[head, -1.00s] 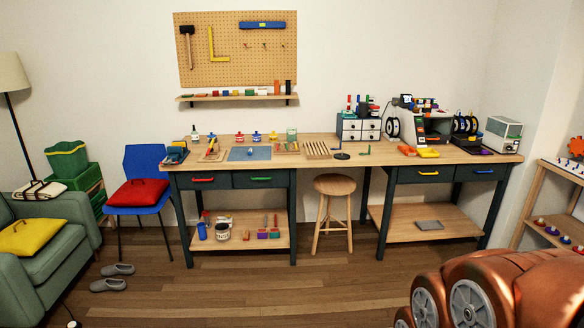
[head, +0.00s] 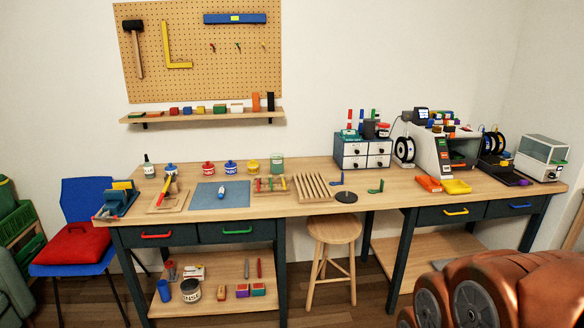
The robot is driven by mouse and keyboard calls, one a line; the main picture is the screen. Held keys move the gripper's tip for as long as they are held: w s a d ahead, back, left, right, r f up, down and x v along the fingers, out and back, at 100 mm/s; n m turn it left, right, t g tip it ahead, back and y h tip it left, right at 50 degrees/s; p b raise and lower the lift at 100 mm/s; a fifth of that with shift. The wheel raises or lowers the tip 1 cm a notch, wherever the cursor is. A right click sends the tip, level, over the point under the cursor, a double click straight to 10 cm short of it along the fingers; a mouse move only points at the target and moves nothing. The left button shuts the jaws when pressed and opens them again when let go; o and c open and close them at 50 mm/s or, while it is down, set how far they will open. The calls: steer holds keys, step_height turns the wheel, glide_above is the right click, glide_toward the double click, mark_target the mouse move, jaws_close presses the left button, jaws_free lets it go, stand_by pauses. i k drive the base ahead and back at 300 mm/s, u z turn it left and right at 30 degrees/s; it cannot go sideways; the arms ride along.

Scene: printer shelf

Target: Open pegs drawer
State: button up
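Several drawers are in view, and I cannot tell which one is the pegs drawer. The left bench has a drawer with a red handle (head: 156,236) and one with a green handle (head: 237,231). The right bench has a drawer with a yellow handle (head: 456,212) and one with a blue handle (head: 521,206). A small cabinet (head: 363,150) on the worktop has several white drawers with dark knobs. All these drawers look shut.
A wooden stool (head: 332,229) stands between the two drawer units. A blue chair (head: 86,206) with a red cushion (head: 73,245) is at the left. The worktop (head: 300,176) carries tools, jars, trays and a printer (head: 440,146). Some floor shows in front of the stool.

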mark_target(349, 162)
steer(key=u, duration=0.15)
steer(key=i, duration=2.85)
steer(key=u, duration=0.15)
